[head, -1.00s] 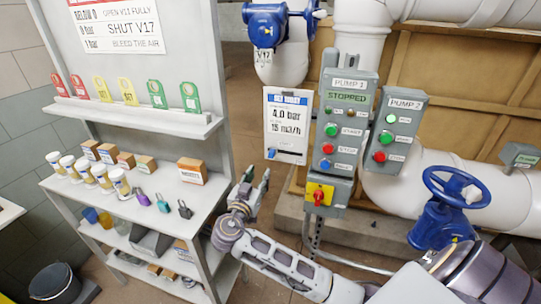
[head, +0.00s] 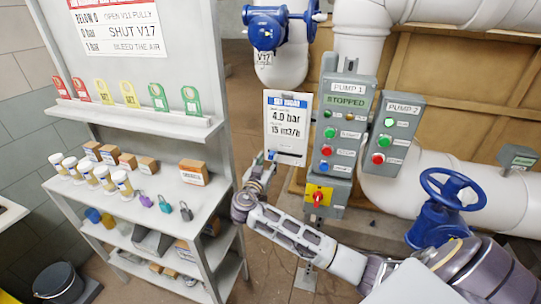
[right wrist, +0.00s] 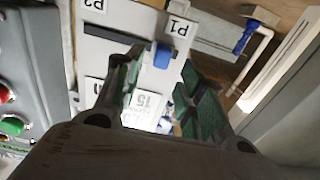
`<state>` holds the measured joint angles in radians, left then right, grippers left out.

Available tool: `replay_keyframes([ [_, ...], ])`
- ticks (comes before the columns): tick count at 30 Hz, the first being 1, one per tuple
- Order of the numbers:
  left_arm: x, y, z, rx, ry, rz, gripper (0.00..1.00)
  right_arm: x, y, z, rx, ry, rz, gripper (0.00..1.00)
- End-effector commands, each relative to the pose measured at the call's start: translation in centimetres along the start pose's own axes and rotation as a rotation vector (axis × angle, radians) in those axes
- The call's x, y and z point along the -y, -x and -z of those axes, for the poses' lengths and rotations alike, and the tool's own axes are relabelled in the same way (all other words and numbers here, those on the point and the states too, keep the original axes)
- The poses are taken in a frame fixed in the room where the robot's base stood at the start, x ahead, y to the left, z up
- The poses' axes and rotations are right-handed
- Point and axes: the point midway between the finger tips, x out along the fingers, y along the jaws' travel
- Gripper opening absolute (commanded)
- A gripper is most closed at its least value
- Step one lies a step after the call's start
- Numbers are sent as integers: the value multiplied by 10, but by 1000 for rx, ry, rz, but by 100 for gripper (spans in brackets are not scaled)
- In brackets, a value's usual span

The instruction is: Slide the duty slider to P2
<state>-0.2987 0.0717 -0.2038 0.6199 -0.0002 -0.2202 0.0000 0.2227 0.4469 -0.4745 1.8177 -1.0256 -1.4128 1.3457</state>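The white duty board (head: 288,118) hangs left of the pump boxes and reads 4.0 bar and 15 m3/h. In the right wrist view, the duty slider's blue knob (right wrist: 162,55) sits at the P1 end of a dark slot (right wrist: 115,42), beside the P1 label (right wrist: 179,28). The P2 label (right wrist: 95,5) is at the slot's other end. My right gripper (head: 264,162) is at the board's lower left corner. Its two green-padded fingers (right wrist: 160,88) are open, with the knob seen between and beyond their tips. I cannot tell whether they touch it. My left gripper is not in view.
The PUMP 1 box (head: 342,125), reading STOPPED, and the PUMP 2 box (head: 396,130) stand close right of the board. A shelf rack (head: 150,135) with tags, bottles and padlocks stands left. A blue handwheel (head: 457,188) is at right.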

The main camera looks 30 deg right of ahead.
Motion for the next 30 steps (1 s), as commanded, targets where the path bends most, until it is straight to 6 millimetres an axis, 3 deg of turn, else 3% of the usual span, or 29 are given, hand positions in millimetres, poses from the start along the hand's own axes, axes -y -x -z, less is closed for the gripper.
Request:
replay_keyframes([
  [9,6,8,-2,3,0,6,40,0,-33,1,-1,-1,1,39],
  [22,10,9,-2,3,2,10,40,0,-40,0,0,-1,0,39],
  [30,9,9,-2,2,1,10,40,0,-40,0,0,-1,0,7],
])
